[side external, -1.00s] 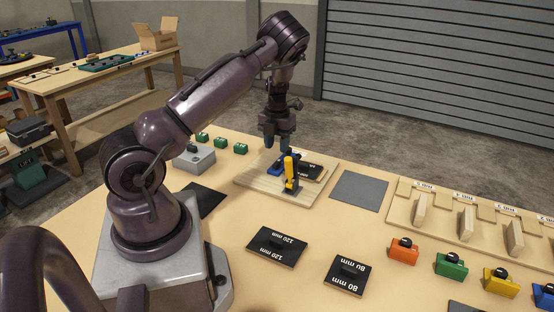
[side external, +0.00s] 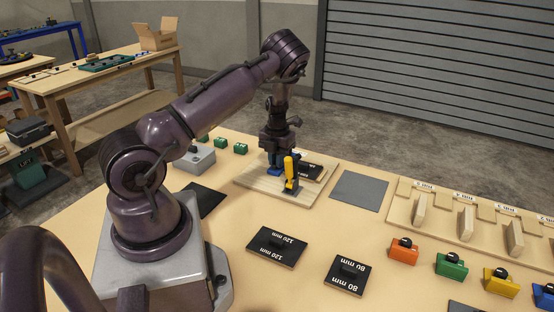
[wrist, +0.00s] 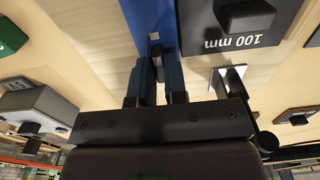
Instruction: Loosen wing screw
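A blue fixture (side external: 273,169) sits on the wooden board (side external: 258,187), and it also shows in the wrist view (wrist: 150,22). A narrow grey part (wrist: 157,60), possibly the wing screw, shows between my fingertips at the fixture's near end; its shape is mostly hidden. My gripper (side external: 276,157) points down at the fixture, and in the wrist view its two fingers (wrist: 158,72) stand close together, one on each side of that part. I cannot tell whether they press on it. A black plate marked 100 mm (wrist: 236,22) lies beside the fixture.
A yellow upright handle (side external: 289,172) stands close beside my gripper. Black plates marked 120 mm (side external: 276,246) and 80 mm (side external: 346,275) lie toward the front. A grey mat (side external: 360,190) is bare. A grey box (side external: 194,158) stands behind left.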

